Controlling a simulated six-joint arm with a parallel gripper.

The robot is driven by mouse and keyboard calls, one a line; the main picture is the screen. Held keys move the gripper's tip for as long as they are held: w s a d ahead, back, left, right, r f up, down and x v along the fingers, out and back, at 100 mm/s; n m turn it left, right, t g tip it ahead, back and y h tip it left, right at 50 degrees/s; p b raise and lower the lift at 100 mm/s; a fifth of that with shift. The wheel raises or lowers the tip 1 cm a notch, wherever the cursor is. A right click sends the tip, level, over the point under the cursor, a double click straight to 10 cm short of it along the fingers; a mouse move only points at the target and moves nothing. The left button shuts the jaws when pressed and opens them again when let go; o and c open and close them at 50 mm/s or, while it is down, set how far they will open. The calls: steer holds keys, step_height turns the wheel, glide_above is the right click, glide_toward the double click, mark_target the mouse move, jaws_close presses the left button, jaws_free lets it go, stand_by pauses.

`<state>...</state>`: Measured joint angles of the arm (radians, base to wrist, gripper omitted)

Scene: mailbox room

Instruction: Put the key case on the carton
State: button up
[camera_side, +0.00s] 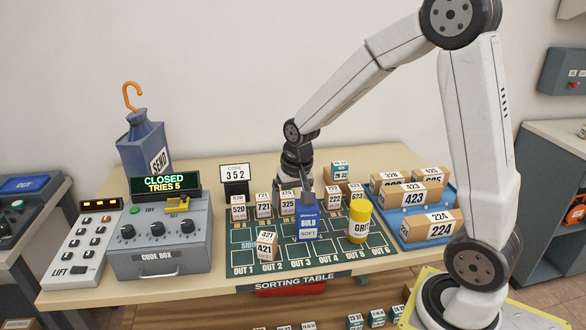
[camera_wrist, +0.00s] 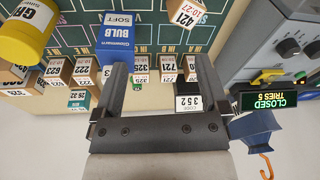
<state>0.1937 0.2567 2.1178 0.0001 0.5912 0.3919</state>
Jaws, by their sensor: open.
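I cannot tell for certain which thing is the key case; nothing in view carries that name. Several brown cartons lie in the blue tray (camera_side: 452,243), among them carton 423 (camera_side: 414,192) and carton 224 (camera_side: 436,228). My gripper (camera_side: 307,192) is over the back of the sorting table, by the blue bulb box (camera_side: 307,225), and hides part of the row there. In the wrist view my gripper (camera_wrist: 160,65) is open, its fingers apart. Small numbered boxes, including box 721 (camera_wrist: 168,67), show between and beyond the fingers. I see nothing held.
Some green front slots are clear.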

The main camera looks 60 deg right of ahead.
steer(key=s+a+f+n, duration=0.2)
steer(key=s+a+n, duration=0.4)
steer(key=s, duration=0.5)
steer(key=shift+a+f+n+t, duration=0.25)
steer(key=shift+a+n+t, duration=0.05)
steer(key=shift+a, duration=0.55)
